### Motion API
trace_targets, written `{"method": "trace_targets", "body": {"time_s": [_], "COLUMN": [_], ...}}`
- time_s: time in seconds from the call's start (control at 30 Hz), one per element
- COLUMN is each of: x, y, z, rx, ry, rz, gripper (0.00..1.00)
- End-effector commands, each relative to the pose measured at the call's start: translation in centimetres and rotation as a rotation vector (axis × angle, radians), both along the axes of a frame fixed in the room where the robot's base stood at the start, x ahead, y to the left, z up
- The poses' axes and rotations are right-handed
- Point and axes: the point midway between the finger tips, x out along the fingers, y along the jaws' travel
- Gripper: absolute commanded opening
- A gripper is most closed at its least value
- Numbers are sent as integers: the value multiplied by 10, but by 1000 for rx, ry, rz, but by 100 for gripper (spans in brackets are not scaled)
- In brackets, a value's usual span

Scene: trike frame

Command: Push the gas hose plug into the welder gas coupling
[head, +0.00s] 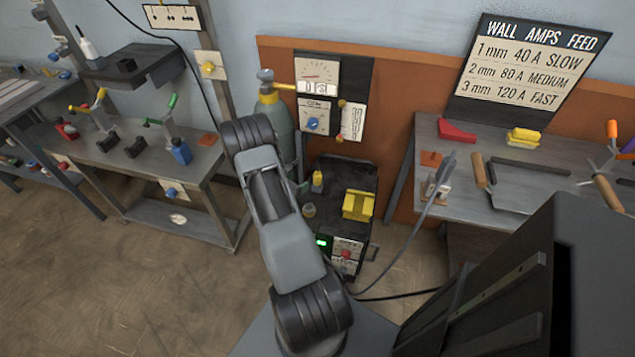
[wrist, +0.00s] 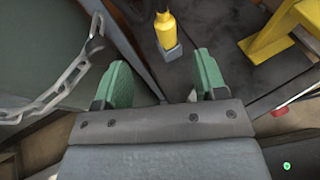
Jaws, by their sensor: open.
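The dark welder (head: 350,232) stands below the wall panels, with a lit green display and a red knob on its front. A small yellow plug-like piece (head: 317,180) stands upright on its top; in the wrist view this yellow piece (wrist: 165,28) sits in a grey block (wrist: 172,54). I cannot tell for certain that it is the gas hose plug. I cannot identify the gas coupling. My gripper (wrist: 158,82) has its green fingers apart with nothing between them, and the yellow piece is beyond the fingertips.
A yellow bracket (head: 358,205) stands right of the yellow piece. A green gas cylinder (head: 278,120) stands behind my arm, close to the gripper's left. A cable (head: 408,245) runs from the right bench (head: 540,188) toward the floor. A tool bench (head: 150,160) is at left.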

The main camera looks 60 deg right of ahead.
Motion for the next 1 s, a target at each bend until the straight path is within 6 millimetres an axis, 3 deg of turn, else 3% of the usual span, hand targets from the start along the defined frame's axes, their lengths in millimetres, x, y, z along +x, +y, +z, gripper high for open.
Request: {"method": "trace_targets", "body": {"time_s": [0.3,0.67,1.0], "x": [-6,-9,-15], "y": [-52,-75,-113], "z": [-21,-29,-43], "rx": [-1,0,-1], "ry": [3,3,2], "rz": [1,0,2], "gripper": [65,65,65]}}
